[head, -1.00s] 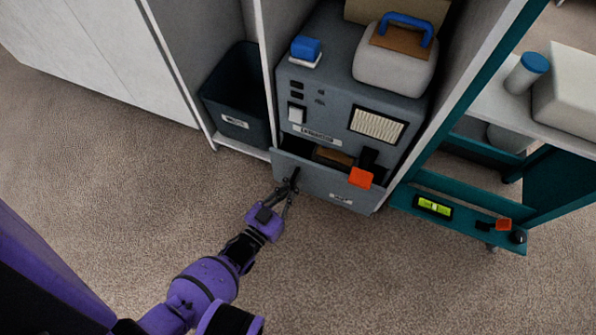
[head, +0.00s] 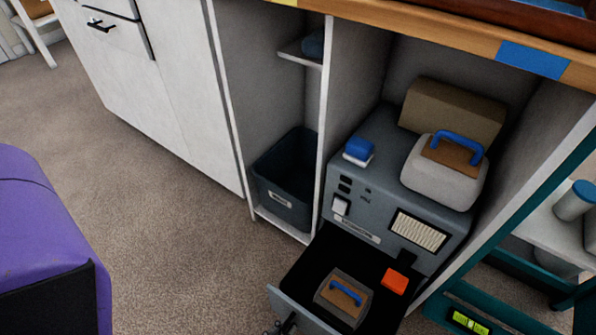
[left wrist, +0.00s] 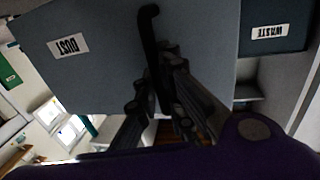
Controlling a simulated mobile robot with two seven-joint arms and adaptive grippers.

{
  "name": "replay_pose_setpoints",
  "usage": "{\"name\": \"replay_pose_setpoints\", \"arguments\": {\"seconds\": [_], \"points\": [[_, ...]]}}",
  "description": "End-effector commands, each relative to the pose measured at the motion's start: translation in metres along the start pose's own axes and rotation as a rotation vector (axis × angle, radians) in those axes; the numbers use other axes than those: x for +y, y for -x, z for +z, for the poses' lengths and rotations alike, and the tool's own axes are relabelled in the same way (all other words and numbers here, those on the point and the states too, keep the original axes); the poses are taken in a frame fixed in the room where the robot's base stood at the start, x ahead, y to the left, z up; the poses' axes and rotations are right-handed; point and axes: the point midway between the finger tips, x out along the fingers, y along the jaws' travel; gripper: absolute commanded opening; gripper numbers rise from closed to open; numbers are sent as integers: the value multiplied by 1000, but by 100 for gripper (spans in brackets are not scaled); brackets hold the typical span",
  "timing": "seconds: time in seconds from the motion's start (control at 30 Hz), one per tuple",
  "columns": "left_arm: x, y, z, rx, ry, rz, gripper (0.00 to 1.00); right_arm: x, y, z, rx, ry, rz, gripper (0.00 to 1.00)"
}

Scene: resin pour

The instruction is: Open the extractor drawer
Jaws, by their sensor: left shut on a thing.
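The grey extractor (head: 385,205) stands in an open cabinet bay. Its drawer (head: 318,258) is pulled well out, with its dark inside showing. In the drawer lie a brown block with a blue handle (head: 345,296) and an orange piece (head: 395,281). The drawer front (left wrist: 95,75), with a DUST label, fills much of the left wrist view. My left gripper (left wrist: 158,62) is shut on the dark drawer handle (left wrist: 149,30). In the head view only a little of this gripper (head: 280,327) shows at the bottom edge. My right gripper is not in view.
A dark waste bin (head: 287,180) stands in the bay left of the extractor. A white case with a blue handle (head: 446,170) and a box (head: 452,112) sit on top. A teal cart (head: 490,305) is close on the right. Carpet left of the drawer is clear.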

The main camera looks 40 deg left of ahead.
Motion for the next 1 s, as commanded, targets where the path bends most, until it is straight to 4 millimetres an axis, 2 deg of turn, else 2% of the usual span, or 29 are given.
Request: {"name": "replay_pose_setpoints", "arguments": {"seconds": [0.33,0.37,0.5,0.83,1.0], "points": [[0,0,-4,12,-3,1,0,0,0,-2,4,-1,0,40],[0,0,-4,12,-3,1,9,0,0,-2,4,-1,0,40],[0,-1,-4,13,-2,0,28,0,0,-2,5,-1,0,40],[0,2,-1,5,-1,0,28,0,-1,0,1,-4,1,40],[0,22,0,0,-1,0,28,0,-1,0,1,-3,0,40]]}}
